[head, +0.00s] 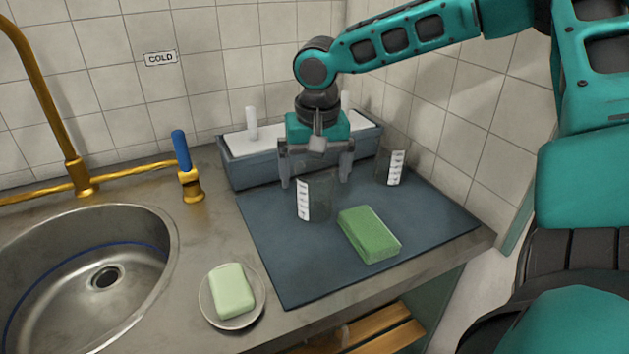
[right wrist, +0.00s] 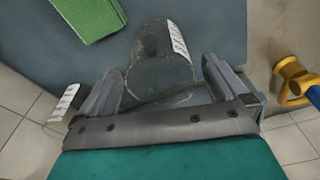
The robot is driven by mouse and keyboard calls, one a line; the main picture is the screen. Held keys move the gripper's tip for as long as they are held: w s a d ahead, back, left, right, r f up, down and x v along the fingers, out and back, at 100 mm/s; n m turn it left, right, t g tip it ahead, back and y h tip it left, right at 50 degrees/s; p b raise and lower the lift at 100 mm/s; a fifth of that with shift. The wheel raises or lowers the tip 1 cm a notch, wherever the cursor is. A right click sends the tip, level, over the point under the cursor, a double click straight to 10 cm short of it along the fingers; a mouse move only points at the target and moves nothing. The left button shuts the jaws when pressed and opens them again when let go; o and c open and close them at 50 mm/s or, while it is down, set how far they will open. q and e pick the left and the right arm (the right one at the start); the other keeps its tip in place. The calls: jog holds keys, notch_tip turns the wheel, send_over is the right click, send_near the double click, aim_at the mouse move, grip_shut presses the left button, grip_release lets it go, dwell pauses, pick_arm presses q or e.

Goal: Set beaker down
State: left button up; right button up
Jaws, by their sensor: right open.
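A clear glass beaker (head: 320,203) with a white marked label stands upright on the dark blue-grey mat (head: 285,265). My right gripper (head: 315,181) is open above the mat, with its fingers apart near the beaker's top. In the right wrist view the same beaker (right wrist: 155,42) shows between and beyond the open fingers (right wrist: 162,75), with a gap on each side. A second clear beaker (head: 393,168) with a label stands at the mat's back right. My left gripper is not in view.
A green sponge (head: 368,234) lies on the mat just right of the beaker. A grey trough (head: 240,172) stands behind. Soap (head: 231,290) on a dish, a metal sink (head: 150,275) and a blue-handled brass tap (head: 182,155) are left. The mat's front left is clear.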

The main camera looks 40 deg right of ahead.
notch_tip(320, 180, up, 8)
jog(key=s+p, duration=0.1)
jog(key=shift+a, duration=0.25)
dwell(0.4)
